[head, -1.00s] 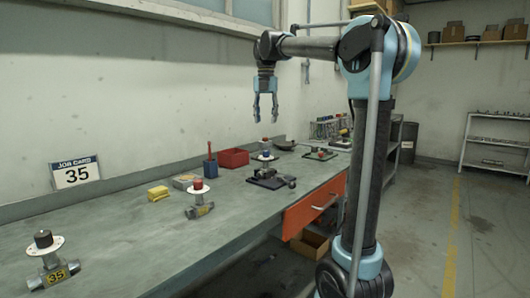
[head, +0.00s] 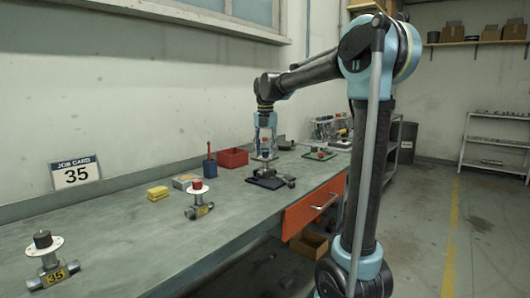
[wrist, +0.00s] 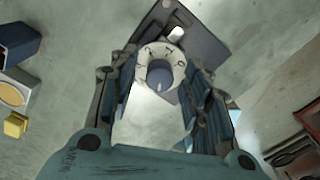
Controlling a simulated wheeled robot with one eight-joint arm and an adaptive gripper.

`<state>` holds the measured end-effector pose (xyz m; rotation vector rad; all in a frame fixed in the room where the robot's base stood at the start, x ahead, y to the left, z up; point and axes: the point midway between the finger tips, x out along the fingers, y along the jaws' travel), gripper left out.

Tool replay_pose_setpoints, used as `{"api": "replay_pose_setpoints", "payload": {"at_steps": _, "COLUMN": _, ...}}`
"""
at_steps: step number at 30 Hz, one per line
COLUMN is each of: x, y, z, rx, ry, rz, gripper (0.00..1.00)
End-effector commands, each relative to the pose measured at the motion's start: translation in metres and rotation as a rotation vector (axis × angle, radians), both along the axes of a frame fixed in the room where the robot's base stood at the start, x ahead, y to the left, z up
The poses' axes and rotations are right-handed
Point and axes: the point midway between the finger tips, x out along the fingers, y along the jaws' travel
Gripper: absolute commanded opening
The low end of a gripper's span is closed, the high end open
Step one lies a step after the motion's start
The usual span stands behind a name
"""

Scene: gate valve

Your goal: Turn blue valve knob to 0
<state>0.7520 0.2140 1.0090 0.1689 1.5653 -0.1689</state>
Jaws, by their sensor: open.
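The blue valve knob (head: 265,154) stands on a white round dial plate over a dark valve body on a dark base plate (head: 267,183). In the wrist view the knob (wrist: 160,74) looks grey-blue and sits in the middle of the white dial (wrist: 147,55). Dark marks show around the dial, but I cannot read them or tell where the knob points. My gripper (head: 265,150) is open and points down over the valve, with its fingers around the knob's sides in the picture. In the wrist view the fingers (wrist: 160,90) lie apart on both sides of the dial; I cannot tell contact.
A red-knobbed valve (head: 197,186) and a dark-knobbed valve (head: 43,239) with tag 35 stand on the bench left. A red bin (head: 233,157), a blue holder (head: 210,166) and a yellow block (head: 157,193) sit nearby. A job card (head: 76,173) reads 35.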

Motion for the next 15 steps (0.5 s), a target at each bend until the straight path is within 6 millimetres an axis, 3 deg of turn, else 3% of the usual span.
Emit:
{"api": "replay_pose_setpoints", "payload": {"at_steps": 7, "x": -0.0001, "y": 0.0001, "z": -0.0004, "rx": 0.000, "ry": 0.000, "rz": 0.000, "gripper": 0.44}}
{"api": "replay_pose_setpoints", "payload": {"at_steps": 13, "x": -0.0001, "y": 0.0003, "z": -0.0004, "rx": 0.000, "ry": 0.000, "rz": 0.001, "gripper": 0.00}}
{"api": "replay_pose_setpoints", "payload": {"at_steps": 15, "x": -0.0001, "y": 0.0005, "z": -0.0004, "rx": 0.000, "ry": 0.000, "rz": 0.001, "gripper": 0.00}}
